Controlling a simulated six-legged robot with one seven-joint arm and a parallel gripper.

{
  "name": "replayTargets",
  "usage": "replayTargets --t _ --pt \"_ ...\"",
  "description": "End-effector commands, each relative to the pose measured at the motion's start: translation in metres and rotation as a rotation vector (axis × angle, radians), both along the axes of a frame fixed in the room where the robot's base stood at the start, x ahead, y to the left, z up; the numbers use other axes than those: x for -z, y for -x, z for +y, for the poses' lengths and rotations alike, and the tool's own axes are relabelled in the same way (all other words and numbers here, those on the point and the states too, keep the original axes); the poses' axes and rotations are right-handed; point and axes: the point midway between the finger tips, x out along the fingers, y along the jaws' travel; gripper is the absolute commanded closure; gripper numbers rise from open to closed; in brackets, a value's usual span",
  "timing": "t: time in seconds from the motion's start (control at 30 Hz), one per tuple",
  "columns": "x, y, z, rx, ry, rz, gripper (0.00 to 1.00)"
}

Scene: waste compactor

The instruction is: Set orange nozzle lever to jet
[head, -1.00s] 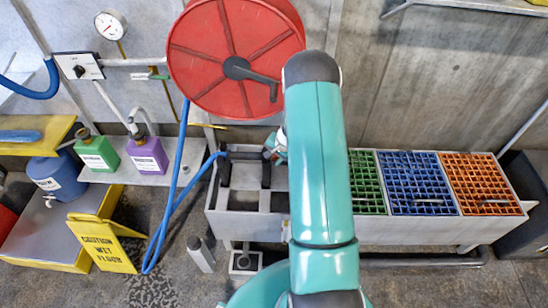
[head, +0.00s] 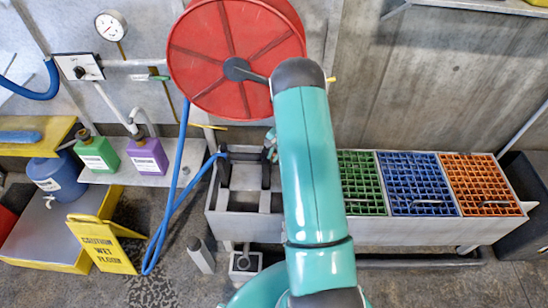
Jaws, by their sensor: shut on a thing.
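The spray nozzle (head: 244,155) lies across two dark supports over the left, open part of the long grey sink, with the blue hose (head: 197,187) running to its left end. My gripper (head: 269,150) is at the nozzle's right end, by the right support, and is small and partly hidden by my teal arm. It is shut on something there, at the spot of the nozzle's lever. The orange lever itself cannot be made out, so its setting does not show.
A red hose reel (head: 225,60) hangs above, its crank partly behind my elbow. Green (head: 361,185), blue (head: 416,185) and orange (head: 478,183) grates fill the sink's right part. Green (head: 97,154) and purple (head: 147,157) jugs and a yellow floor sign (head: 103,245) stand left.

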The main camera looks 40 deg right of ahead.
Motion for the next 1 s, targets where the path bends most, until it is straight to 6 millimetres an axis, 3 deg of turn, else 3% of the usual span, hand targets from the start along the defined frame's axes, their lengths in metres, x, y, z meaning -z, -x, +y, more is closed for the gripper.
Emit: replayTargets --t 0.47,0.5,0.6,1.0 --pt "-0.002 -0.0032 -0.0023 0.002 -0.043 0.063 1.0" --pt "-0.002 -0.0031 -0.0022 0.002 -0.043 0.063 0.85" --pt "-0.0021 -0.003 -0.0023 0.002 -0.043 0.063 0.65" --pt "-0.0093 -0.0027 -0.0048 0.001 -0.041 0.061 0.65"
